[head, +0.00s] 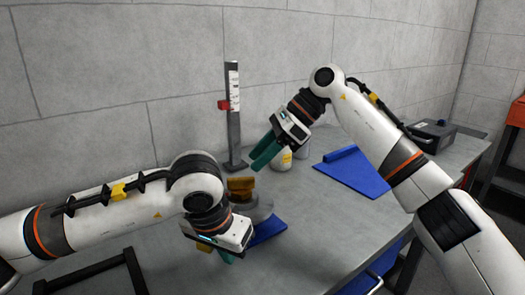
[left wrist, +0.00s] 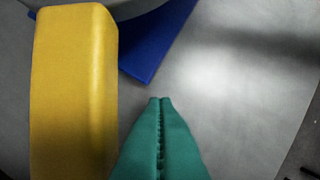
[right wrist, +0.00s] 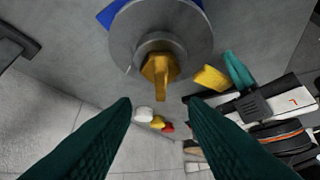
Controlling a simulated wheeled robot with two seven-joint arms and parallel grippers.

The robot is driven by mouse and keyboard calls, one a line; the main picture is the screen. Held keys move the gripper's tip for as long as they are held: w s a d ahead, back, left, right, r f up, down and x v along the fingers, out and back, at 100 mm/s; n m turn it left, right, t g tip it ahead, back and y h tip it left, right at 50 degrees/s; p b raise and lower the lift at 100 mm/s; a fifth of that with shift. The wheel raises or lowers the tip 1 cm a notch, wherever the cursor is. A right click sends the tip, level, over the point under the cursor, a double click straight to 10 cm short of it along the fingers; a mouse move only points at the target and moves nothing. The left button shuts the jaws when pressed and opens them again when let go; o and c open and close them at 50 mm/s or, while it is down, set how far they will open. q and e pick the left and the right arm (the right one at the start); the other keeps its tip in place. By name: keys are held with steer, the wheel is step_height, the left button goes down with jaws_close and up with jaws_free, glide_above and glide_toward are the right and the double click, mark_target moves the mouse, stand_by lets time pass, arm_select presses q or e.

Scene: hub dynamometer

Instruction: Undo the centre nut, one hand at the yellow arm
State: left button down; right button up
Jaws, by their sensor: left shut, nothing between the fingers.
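The hub is a grey round disc (right wrist: 195,35) on the bench, seen from above in the right wrist view. The gold-brown centre nut (right wrist: 158,68) stands at its middle, with a bar-like part sticking out; it also shows in the head view (head: 240,184). The yellow arm (right wrist: 211,78) projects beside the disc and fills the left of the left wrist view (left wrist: 75,95). My left gripper (left wrist: 160,101) is shut and empty, beside the yellow arm; any contact is unclear. My right gripper (right wrist: 156,118) is open and empty, above and apart from the nut.
A grey post (head: 234,130) with a white scale and red slider (head: 223,104) stands behind the hub. A white bottle (head: 281,161) is near my right gripper. A blue sheet (head: 352,172) lies to the right, a dark case (head: 431,132) farther back. The bench's right front is clear.

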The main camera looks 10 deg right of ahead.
mark_target(238, 178)
steer(key=shift+x, duration=3.25)
steer(key=shift+r, duration=0.1)
jaws_close()
steer(key=n+g+h, duration=0.1)
steer(key=n+g, duration=0.3)
steer(key=n, duration=0.1)
steer(key=shift+n, duration=0.3)
arm_select(q)
steer(key=shift+a, duration=0.1)
steer(key=shift+w+a, duration=0.35)
steer(key=shift+a, duration=0.3)
steer(key=shift+w+a, duration=0.35)
steer(key=shift+a, duration=0.3)
